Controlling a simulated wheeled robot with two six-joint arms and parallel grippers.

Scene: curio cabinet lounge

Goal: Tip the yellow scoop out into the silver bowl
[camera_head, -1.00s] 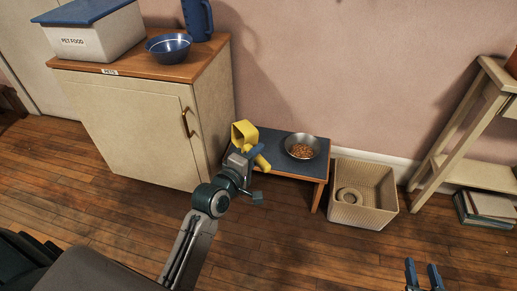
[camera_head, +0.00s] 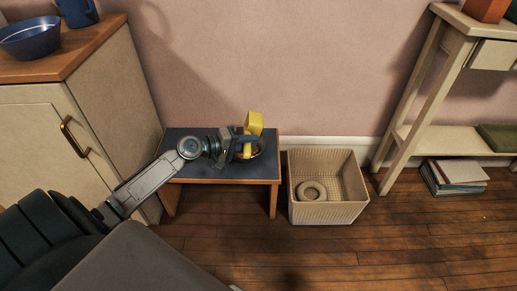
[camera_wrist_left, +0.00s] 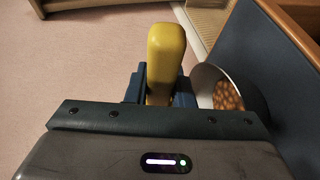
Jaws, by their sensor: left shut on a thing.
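My left gripper (camera_head: 243,146) is shut on the handle of the yellow scoop (camera_head: 254,122), which is up over the small blue-topped table. The scoop's handle (camera_wrist_left: 165,50) stands between the fingers in the left wrist view. The inside of the scoop is hidden. The silver bowl (camera_wrist_left: 207,75) shows beside the gripper in the wrist view, with brown kibble (camera_wrist_left: 228,96) in it. In the head view the bowl is mostly hidden behind the gripper and scoop. My right gripper is not in view.
The low table (camera_head: 215,180) has a blue top and wooden edge. A woven basket (camera_head: 330,208) with a ring inside stands just right of it. A cabinet (camera_head: 110,110) with a blue bowl (camera_head: 30,37) stands left. A shelf stand (camera_head: 450,140) is at right.

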